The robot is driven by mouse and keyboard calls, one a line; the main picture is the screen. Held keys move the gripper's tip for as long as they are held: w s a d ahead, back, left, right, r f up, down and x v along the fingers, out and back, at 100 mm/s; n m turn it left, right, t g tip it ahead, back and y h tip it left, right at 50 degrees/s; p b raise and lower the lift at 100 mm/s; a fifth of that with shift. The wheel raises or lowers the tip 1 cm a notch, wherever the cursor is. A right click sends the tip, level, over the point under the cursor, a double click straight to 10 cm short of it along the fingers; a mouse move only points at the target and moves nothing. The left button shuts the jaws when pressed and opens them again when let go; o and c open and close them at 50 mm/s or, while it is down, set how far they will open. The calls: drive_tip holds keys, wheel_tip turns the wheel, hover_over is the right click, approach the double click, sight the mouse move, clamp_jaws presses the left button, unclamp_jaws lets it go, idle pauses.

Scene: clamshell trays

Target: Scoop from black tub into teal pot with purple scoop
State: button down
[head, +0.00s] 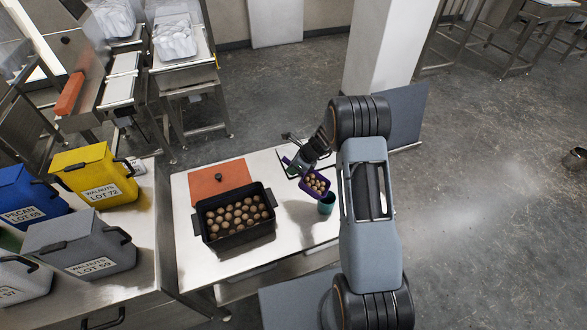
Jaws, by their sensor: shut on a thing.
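The black tub (215,238) stands on the steel table and holds several round brown nuts in rows. My gripper (296,158) is right of the tub, above the table's right part, shut on the purple scoop; its fingertips are small and partly hidden. The purple scoop (306,193) is raised and holds a heap of light brown nuts. The teal pot (327,205) stands just below and right of the scoop in the picture. The scoop overlaps the pot's upper left, and the pot's inside is hidden.
An orange-brown board (218,180) with a dark knob lies behind the tub. Yellow (92,165), blue (25,195) and grey (80,230) labelled bins stand on the left counter. The front right of the steel table (295,238) is clear. A white pillar (385,50) stands behind my arm.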

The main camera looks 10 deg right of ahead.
drive_tip(key=shift+s+d+r+t+y+b, duration=0.4)
drive_tip(key=shift+r+b, duration=0.2)
drive_tip(key=shift+b, duration=0.6)
drive_tip(key=shift+s+d+r+t+y+b, duration=0.2)
drive_tip(key=shift+r+y+b, duration=0.35)
drive_tip(key=shift+b, duration=0.6)
drive_tip(key=shift+s+d+r+t+y+b, duration=0.25)
drive_tip(key=shift+d+r+t+y+b, duration=0.3)
drive_tip(key=shift+b, duration=0.65)
idle(1.0)
drive_tip(key=shift+s+d+r+t+y+b, duration=0.75)
drive_tip(key=shift+s+d+r+y+b, duration=0.5)
drive_tip(key=shift+b, duration=1.45)
idle(0.8)
